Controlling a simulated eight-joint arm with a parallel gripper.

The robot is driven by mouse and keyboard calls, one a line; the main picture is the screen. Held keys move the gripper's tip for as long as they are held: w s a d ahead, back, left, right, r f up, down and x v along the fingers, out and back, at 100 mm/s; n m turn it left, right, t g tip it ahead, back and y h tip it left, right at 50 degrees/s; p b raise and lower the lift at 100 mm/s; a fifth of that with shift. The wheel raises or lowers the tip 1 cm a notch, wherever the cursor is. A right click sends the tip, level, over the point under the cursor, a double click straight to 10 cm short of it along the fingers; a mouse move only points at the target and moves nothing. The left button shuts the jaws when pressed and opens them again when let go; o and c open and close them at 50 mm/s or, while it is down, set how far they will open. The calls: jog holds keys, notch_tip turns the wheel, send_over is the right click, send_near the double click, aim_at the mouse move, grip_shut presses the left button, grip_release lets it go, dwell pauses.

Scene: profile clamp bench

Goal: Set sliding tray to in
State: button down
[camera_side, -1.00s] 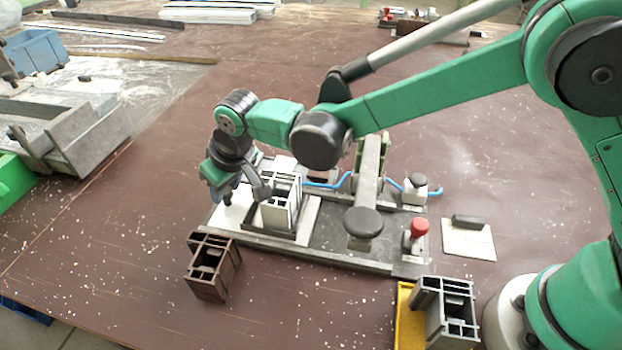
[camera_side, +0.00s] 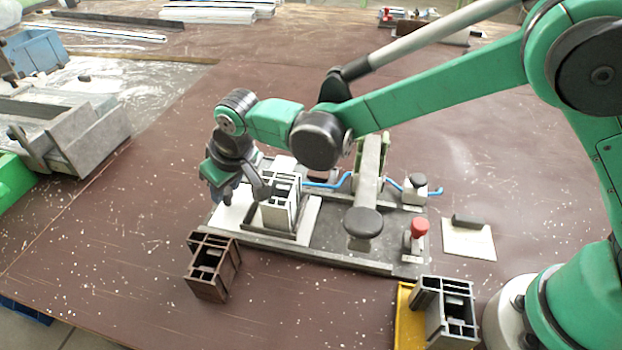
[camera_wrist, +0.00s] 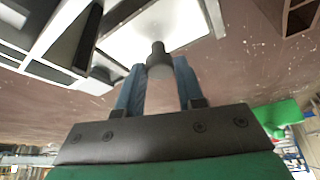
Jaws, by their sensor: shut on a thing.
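The sliding tray (camera_side: 231,216) is a white plate at the left end of the dark clamp fixture. In the wrist view the tray (camera_wrist: 125,40) carries a dark round knob (camera_wrist: 158,60). My gripper (camera_side: 224,195) is low over the tray, pointing down. In the wrist view its two blue fingers (camera_wrist: 160,80) are on either side of the knob and shut on it. In the side view the knob is hidden by the fingers. A light grey window profile (camera_side: 281,205) stands on the fixture just right of my gripper.
A clamp lever with a dark round pad (camera_side: 363,222) and a red knob (camera_side: 419,227) are on the fixture's right part. A brown profile (camera_side: 212,268) stands in front. Another grey profile (camera_side: 446,310) is by the yellow tray (camera_side: 407,318). Bare table lies left.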

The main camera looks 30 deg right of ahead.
aim_at(282, 195)
dwell(0.3)
jog(key=s+d, duration=0.6)
jog(key=shift+s+d, duration=0.15)
jog(key=c, duration=0.5)
grip_release()
jog(key=shift+c, duration=0.2)
jog(key=shift+r, duration=0.15)
notch_tip(282, 195, up, 20)
